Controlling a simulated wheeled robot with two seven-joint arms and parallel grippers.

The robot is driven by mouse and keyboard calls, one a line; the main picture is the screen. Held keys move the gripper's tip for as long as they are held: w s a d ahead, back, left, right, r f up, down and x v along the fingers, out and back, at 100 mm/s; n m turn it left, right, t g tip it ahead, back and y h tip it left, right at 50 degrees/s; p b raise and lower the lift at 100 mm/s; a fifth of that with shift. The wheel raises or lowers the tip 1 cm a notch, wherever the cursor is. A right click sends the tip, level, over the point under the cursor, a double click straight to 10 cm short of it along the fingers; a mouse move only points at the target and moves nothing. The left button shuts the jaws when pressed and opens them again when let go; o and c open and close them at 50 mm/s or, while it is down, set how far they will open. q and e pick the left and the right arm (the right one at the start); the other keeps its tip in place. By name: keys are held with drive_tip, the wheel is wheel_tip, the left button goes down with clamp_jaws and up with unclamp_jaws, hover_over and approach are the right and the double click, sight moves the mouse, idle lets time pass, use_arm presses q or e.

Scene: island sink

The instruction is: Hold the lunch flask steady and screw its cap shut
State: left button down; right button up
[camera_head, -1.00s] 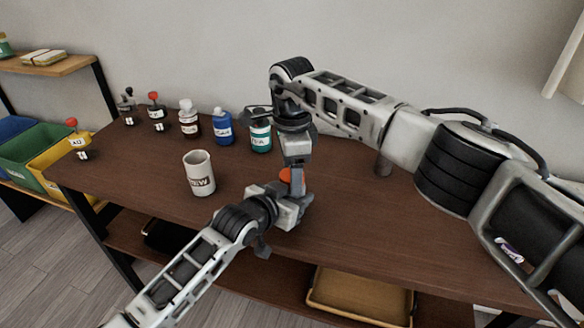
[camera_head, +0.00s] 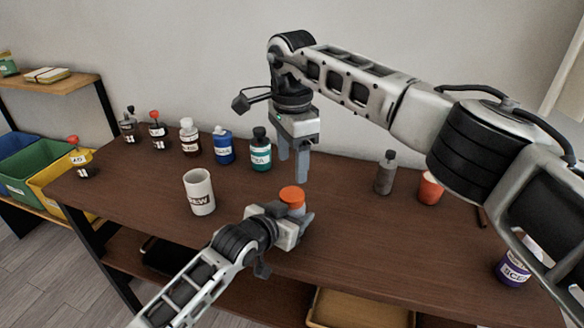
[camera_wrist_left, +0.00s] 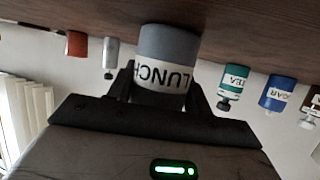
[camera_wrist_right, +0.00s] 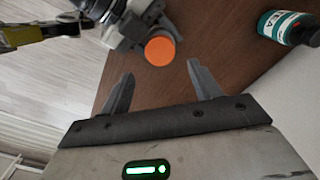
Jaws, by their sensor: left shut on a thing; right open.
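The lunch flask is a grey cylinder with a white "LUNCH" label; it shows upside down in the left wrist view (camera_wrist_left: 168,62). My left gripper (camera_head: 292,222) is shut around its body near the table's front edge and hides most of it in the head view. The orange cap (camera_head: 292,196) is on top of the flask; it also shows from above in the right wrist view (camera_wrist_right: 160,50). I cannot tell how tightly it sits. My right gripper (camera_head: 293,168) is open and empty, pointing down above and behind the cap, apart from it.
A white mug (camera_head: 199,192) stands left of the flask. A teal bottle (camera_head: 260,150), a blue bottle (camera_head: 223,146) and other bottles line the back left. A grey bottle (camera_head: 385,172), an orange-red cup (camera_head: 430,188) and a purple container (camera_head: 512,268) stand to the right.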

sight(292, 194)
drive_tip(key=shift+r, duration=0.25)
wheel_tip(292, 194, down, 8)
drive_tip(key=shift+f, duration=0.1)
idle(0.5)
drive_tip(key=c, duration=1)
drive_tip(key=m, duration=0.2)
drive_tip(key=shift+m, duration=0.4)
